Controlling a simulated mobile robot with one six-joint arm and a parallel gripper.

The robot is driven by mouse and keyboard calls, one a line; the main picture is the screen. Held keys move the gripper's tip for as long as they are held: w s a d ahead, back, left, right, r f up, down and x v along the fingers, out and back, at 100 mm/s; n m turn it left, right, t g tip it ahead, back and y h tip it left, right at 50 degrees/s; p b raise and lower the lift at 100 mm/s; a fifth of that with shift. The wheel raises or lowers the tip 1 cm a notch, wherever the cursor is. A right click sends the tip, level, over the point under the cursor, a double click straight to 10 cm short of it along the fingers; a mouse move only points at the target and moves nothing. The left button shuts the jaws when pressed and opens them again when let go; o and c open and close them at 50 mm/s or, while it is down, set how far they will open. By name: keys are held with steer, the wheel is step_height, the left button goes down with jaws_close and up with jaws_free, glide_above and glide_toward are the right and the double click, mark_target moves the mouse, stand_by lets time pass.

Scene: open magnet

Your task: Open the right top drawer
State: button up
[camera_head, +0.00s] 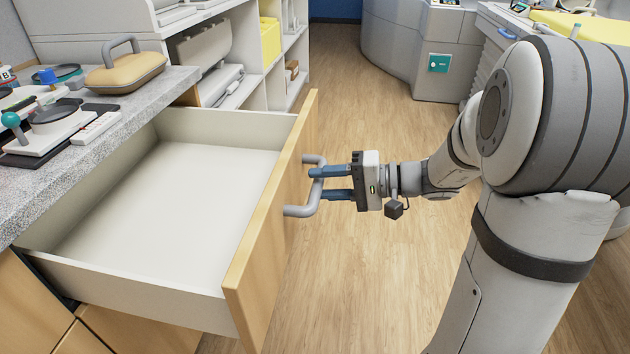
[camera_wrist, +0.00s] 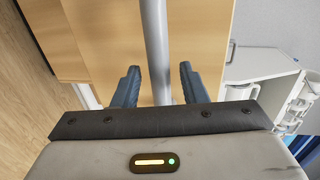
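The top drawer (camera_head: 185,195) under the speckled counter is pulled far out, and its white inside is empty. Its light wood front (camera_head: 272,225) carries a grey bar handle (camera_head: 300,211). My gripper (camera_head: 318,183) is at the handle, with its two blue fingers reaching toward the drawer front. In the wrist view the handle bar (camera_wrist: 154,35) runs between the two fingers (camera_wrist: 160,68). The fingers stand apart, with a visible gap on each side of the bar. The wood front also shows in the wrist view (camera_wrist: 108,40).
The counter (camera_head: 110,132) holds a tan case (camera_head: 126,73) and small devices. White shelves (camera_head: 255,80) stand behind it. A grey rounded cabinet (camera_head: 425,50) stands at the back. Open wood floor (camera_head: 350,290) lies between the drawer and my arm.

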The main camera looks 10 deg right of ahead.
steer(key=p+v, duration=0.1)
steer(key=v, duration=0.5)
steer(key=shift+r, duration=0.1)
steer(key=s+a+r+n+g+h+p, duration=0.2)
steer(key=s+a+r+g+h+p, duration=0.2)
steer(key=s+r+h+p, duration=0.75)
steer(key=s+d+r+t+h+p, duration=0.1)
steer(key=d+r+h+p, duration=0.1)
steer(key=r+p, duration=0.3)
steer(key=s+d+r+n+t+h+p, duration=0.1)
steer(key=d+r+p, duration=0.3)
steer(key=p, duration=0.6)
steer(key=shift+s+r+t+h+p, duration=0.3)
steer(key=shift+s+r+h+p, duration=0.05)
steer(key=shift+s+r, duration=0.45)
